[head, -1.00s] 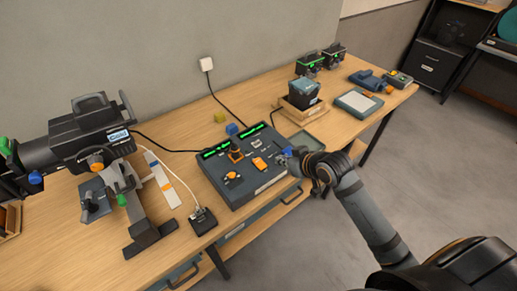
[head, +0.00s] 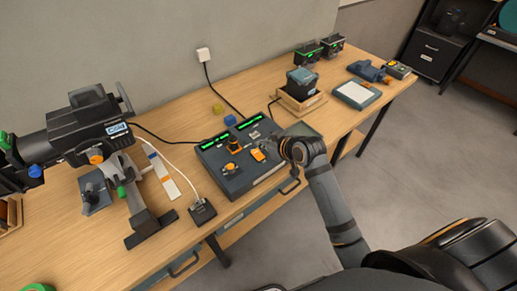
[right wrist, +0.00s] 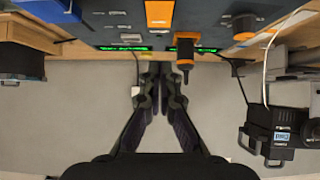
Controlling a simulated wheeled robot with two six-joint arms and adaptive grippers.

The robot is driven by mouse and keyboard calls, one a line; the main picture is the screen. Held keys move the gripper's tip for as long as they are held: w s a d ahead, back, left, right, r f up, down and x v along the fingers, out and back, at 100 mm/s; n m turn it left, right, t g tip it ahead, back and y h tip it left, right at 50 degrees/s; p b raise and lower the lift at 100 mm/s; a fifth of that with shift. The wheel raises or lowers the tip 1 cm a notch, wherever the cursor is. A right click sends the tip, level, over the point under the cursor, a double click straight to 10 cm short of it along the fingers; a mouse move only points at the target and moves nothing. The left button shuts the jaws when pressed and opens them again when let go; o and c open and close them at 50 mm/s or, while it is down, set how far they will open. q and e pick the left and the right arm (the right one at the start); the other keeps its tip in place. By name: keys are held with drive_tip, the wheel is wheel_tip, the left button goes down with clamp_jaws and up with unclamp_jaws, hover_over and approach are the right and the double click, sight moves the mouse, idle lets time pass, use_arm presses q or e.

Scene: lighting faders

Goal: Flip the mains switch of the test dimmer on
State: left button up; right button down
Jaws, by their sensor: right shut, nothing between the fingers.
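The test dimmer (head: 240,187) is a dark grey box on the bench with two lit green displays, orange controls and small labelled switches. An orange block (head: 257,155) sits on its top and also shows in the right wrist view (right wrist: 160,13). An orange-topped post (head: 235,146) stands behind it. Small switches with pale labels (right wrist: 119,13) lie beside the block. I cannot tell which control is the mains switch, or its position. My right gripper (head: 274,139) is shut and empty over the dimmer's right part; its fingers (right wrist: 158,70) are together.
A spotlight (head: 95,128) on a stand and a small black box (head: 202,211) with a white cable are left of the dimmer. Yellow (head: 218,108) and blue (head: 230,120) blocks lie behind it. A wooden tray (head: 302,105) holding a device stands to the right.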

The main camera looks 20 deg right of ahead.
sight(258, 155)
drive_tip(key=f, duration=0.1)
drive_tip(key=w+f, duration=0.1)
drive_tip(key=f, duration=0.1)
drive_tip(key=w+f+p, duration=0.1)
drive_tip(key=shift+w+a+f, duration=0.15)
drive_tip(key=shift+a+f, duration=0.2)
drive_tip(key=shift+f, duration=0.45)
drive_tip(key=shift+w+f, duration=0.1)
drive_tip(key=shift+f, duration=0.15)
drive_tip(key=shift+w, duration=0.1)
drive_tip(key=shift+w+a, duration=0.35)
drive_tip(key=shift+w, duration=0.35)
